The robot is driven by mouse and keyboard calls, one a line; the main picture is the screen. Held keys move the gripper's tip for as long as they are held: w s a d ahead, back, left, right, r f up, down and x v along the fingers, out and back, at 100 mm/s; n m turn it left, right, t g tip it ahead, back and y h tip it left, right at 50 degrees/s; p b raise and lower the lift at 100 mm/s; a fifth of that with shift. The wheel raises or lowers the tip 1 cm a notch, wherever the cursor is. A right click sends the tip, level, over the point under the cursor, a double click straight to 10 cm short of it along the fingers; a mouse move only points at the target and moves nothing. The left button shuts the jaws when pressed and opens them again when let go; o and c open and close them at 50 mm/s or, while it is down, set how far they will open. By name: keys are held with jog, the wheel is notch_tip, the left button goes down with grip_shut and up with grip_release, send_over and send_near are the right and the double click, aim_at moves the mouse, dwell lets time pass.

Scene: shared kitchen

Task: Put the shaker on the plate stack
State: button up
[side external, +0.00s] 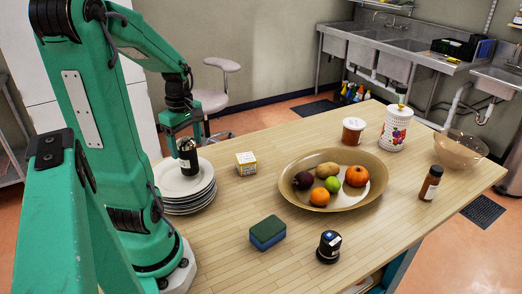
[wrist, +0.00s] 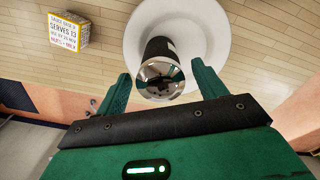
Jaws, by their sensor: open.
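The shaker (side external: 188,158), dark with a pale label and a shiny metal top, appears to stand upright on the top plate of the white plate stack (side external: 181,208). In the wrist view, its metal top (wrist: 160,78) shows in front of the white plate (wrist: 225,45). My gripper (side external: 184,138) is above the stack with its fingers around the upper part of the shaker. It is open, and the wrist view shows a gap between the shaker and each finger. The shaker's foot is partly hidden in the wrist view.
A small yellow-and-white box (side external: 246,163) stands right of the stack. A wide bowl (side external: 292,192) of fruit fills the table's middle. A blue-green sponge (side external: 267,233) and a dark jar (side external: 328,246) are nearer the front. A brown bottle (side external: 430,183) stands at right.

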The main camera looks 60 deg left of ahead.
notch_tip(320, 180, up, 9)
jog(key=shift+f, duration=0.1)
dwell(0.3)
dwell(0.5)
jog(key=w+d+m+t, duration=0.2)
jog(key=w+d+m, duration=0.1)
jog(key=d+m, duration=0.8)
jog(key=w+d+m+t, duration=0.2)
jog(key=d+m+t, duration=0.1)
jog(key=d+m, duration=0.8)
jog(key=shift+w+d+r+m+t, duration=0.2)
jog(key=shift+w+d+m+t, duration=0.15)
jog(key=shift+m, duration=0.35)
